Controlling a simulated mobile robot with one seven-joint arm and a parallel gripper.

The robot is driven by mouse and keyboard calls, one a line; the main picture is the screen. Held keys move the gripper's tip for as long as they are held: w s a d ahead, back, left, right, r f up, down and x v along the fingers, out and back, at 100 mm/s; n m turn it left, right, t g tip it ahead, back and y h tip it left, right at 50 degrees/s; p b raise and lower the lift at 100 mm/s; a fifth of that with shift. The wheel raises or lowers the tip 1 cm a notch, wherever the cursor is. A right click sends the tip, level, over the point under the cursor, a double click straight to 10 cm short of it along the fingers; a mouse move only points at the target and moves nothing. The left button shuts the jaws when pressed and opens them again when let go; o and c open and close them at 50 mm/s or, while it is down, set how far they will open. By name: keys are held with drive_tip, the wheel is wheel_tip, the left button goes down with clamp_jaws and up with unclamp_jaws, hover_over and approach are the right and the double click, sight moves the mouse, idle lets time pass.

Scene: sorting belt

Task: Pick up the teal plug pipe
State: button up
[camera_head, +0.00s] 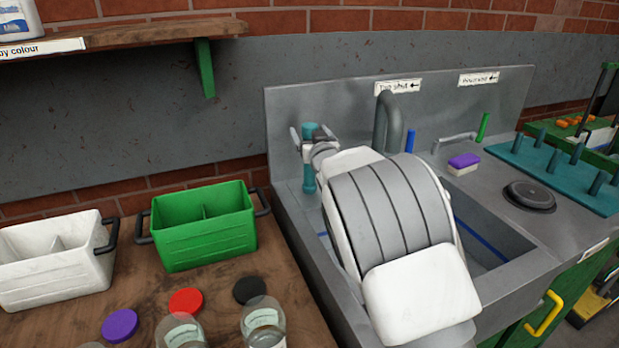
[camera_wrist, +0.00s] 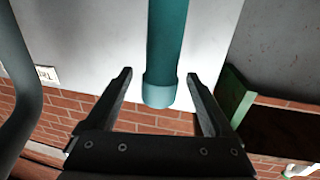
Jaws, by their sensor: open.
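The teal plug pipe (camera_head: 309,178) stands upright at the left end of the grey sink unit in the head view. In the wrist view the teal pipe (camera_wrist: 166,45) comes down from the top edge, and its wider collar end lies between my fingers. My gripper (camera_head: 306,142) is at the upper part of the pipe, with a finger to each side of it. In the wrist view my gripper (camera_wrist: 159,76) is open, with a gap visible between each finger and the pipe. The pipe's foot is partly hidden by the sink's edge and my arm.
A curved grey tap (camera_head: 388,112) stands to the right behind my arm. The sink's back panel (camera_head: 340,100) rises close behind the pipe. A green two-part bin (camera_head: 205,240) and a white bin (camera_head: 50,280) sit on the wooden table at left. A purple-topped sponge (camera_head: 463,164) lies right of the basin.

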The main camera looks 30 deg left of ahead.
drive_tip(key=shift+w+a, duration=0.1)
drive_tip(key=shift+w, duration=0.05)
drive_tip(key=shift+c, duration=0.4)
clamp_jaws()
